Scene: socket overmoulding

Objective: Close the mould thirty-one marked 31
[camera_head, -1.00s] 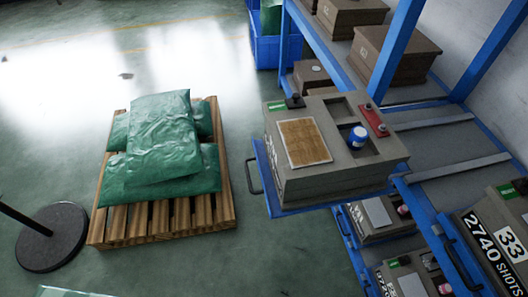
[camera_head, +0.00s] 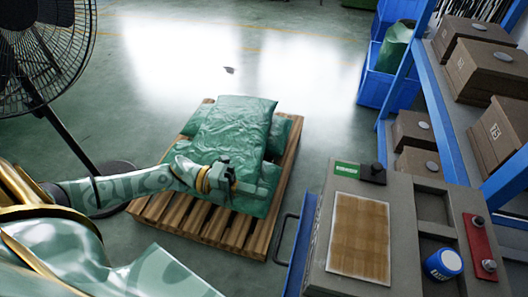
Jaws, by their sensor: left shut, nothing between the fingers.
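A grey-brown mould (camera_head: 405,210) lies at the lower right, on a pulled-out blue drawer tray (camera_head: 301,240) with a dark bar handle (camera_head: 281,238) on its left side. Its top has a wooden plate (camera_head: 358,238), a green label, a black knob, open pockets, a blue-and-white can (camera_head: 443,264) and a red strip (camera_head: 480,245). No number is readable on it, so I cannot tell whether it is 31. My left gripper (camera_head: 234,187) is shut and empty, left of and apart from the tray, in front of the green sacks. My right gripper is out of view.
Green sacks (camera_head: 235,128) lie on a wooden pallet (camera_head: 210,221) behind my left arm. A black fan (camera_head: 45,50) stands at the left. A blue rack (camera_head: 432,95) with brown boxes (camera_head: 487,70) and a blue bin (camera_head: 372,85) are at the right.

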